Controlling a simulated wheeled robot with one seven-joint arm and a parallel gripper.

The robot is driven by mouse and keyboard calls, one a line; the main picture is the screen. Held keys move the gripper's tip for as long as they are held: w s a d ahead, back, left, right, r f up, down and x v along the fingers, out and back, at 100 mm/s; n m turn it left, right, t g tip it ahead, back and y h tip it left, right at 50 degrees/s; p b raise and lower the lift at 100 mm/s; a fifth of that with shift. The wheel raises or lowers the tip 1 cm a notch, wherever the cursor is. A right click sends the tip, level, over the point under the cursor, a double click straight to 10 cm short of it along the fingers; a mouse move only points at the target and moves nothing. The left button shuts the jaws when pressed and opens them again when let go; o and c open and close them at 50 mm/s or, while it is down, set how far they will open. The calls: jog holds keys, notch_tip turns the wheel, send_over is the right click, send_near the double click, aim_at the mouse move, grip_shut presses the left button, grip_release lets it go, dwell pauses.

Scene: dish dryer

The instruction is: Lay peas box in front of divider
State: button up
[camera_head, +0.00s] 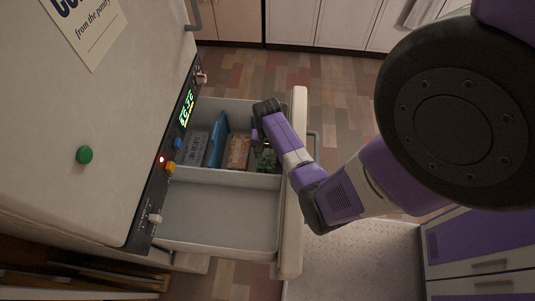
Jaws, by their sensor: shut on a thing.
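A green-patterned box (266,160), which looks like the peas box, is low in the far compartment of the open drawer (218,215), near its right wall. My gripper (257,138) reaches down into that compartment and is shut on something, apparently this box. The fingertips and much of the box are hidden by my arm. A blue upright panel (218,140), possibly the divider, stands tilted left of the gripper. A low wall (226,177) also splits the drawer into two compartments.
An orange-brown packet (238,150) stands between the blue panel and my gripper. A grey lettered packet (196,148) lies left of the panel. The near compartment is empty. The white appliance (90,200) with a lit control strip borders the drawer's left.

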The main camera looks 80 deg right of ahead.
aim_at(267, 153)
jog(key=shift+f, duration=0.1)
jog(key=o, duration=1.4)
notch_tip(267, 153, up, 12)
jog(key=p, duration=0.2)
jog(key=shift+w, duration=0.1)
